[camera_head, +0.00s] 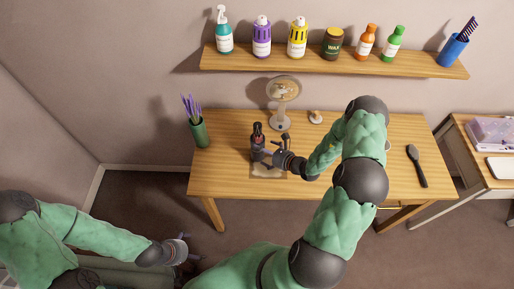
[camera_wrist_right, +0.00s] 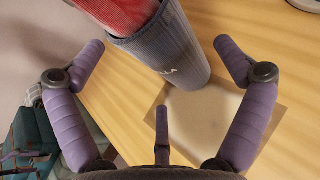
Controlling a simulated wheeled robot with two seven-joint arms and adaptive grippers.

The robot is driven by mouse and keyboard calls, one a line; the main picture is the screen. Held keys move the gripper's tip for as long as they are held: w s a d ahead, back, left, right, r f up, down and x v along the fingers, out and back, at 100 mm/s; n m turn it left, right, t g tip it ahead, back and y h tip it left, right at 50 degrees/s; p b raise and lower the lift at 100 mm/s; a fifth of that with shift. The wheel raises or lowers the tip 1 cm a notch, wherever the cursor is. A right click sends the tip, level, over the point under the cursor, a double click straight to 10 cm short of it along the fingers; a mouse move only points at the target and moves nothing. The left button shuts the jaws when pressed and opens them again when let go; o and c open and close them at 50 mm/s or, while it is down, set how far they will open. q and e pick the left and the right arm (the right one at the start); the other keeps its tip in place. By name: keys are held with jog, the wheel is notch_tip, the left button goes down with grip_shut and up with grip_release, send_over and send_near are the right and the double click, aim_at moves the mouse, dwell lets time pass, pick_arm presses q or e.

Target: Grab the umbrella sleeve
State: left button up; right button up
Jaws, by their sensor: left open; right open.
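The umbrella sleeve (camera_head: 257,152) is a dark grey cylinder on the table, with a red folded umbrella (camera_head: 257,128) sticking out of its top. In the right wrist view the sleeve (camera_wrist_right: 172,52) shows part of its lettering, and the red umbrella (camera_wrist_right: 115,12) fills its mouth. My right gripper (camera_head: 271,155) is open beside the sleeve, on its right in the head view. In the right wrist view its spread fingers (camera_wrist_right: 160,60) lie on both sides of the sleeve; I see no grip on it. My left gripper (camera_head: 186,248) is open and empty, low at the left off the table.
A square mat (camera_head: 268,174) lies by the sleeve on the wooden table (camera_head: 225,180). A green vase with lavender (camera_head: 200,133), a round mirror (camera_head: 282,92), a small pale item (camera_head: 316,117) and a dark brush (camera_head: 416,165) surround it. A shelf (camera_head: 345,65) with bottles hangs above.

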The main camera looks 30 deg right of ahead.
jog(key=shift+x, duration=2.65)
jog(key=shift+a, duration=0.15)
jog(key=c, duration=1)
